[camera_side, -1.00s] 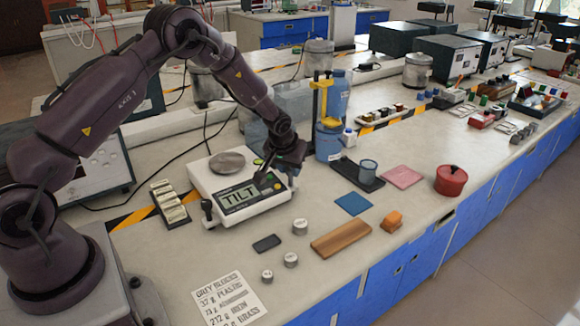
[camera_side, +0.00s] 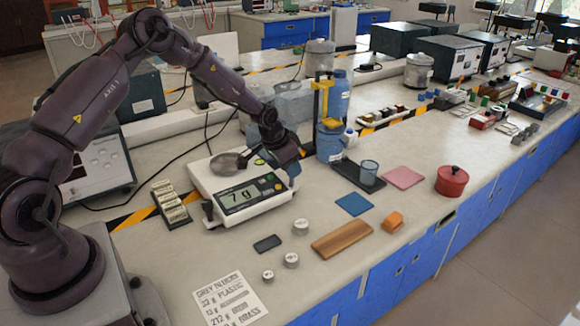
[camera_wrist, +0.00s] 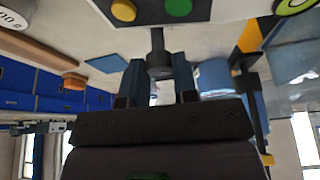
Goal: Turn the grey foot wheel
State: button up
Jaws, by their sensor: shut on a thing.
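The white scale (camera_side: 245,205) stands on the bench with a round metal pan (camera_side: 228,164). Its display (camera_side: 238,195) reads "7 g". A small green round spot (camera_side: 260,161), like a bubble level, is on its top. My gripper (camera_side: 288,160) is at the scale's right side in the side view, its fingertips hidden there. In the wrist view, my gripper (camera_wrist: 158,78) has a finger on each side of a dark grey foot wheel (camera_wrist: 159,62) and is shut on it. Another dark foot wheel (camera_side: 208,210) is at the scale's front left corner.
A blue bottle with a yellow clamp (camera_side: 326,110) stands close right of my gripper. Weights (camera_side: 300,226), a wooden block (camera_side: 342,236) and a blue mat (camera_side: 353,203) lie in front. A black rack (camera_side: 172,203) is left of the scale.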

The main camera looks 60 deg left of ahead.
dwell(0.5)
jog(key=o, duration=0.9)
jog(key=shift+o, duration=0.2)
jog(key=v, duration=1.3)
jog(key=shift+w+a, duration=0.1)
jog(key=s+d+r, duration=0.5)
jog(key=s, duration=0.4)
jog(key=s+d+r, duration=0.5)
jog(key=s+r, duration=0.1)
jog(key=s, duration=0.2)
jog(key=s+d+r+n+t, duration=0.1)
jog(key=s+d+r, duration=0.4)
jog(key=s, duration=0.4)
jog(key=shift+s+d+r, duration=0.25)
jog(key=shift+s+d, duration=0.05)
jog(key=shift+d, duration=0.1)
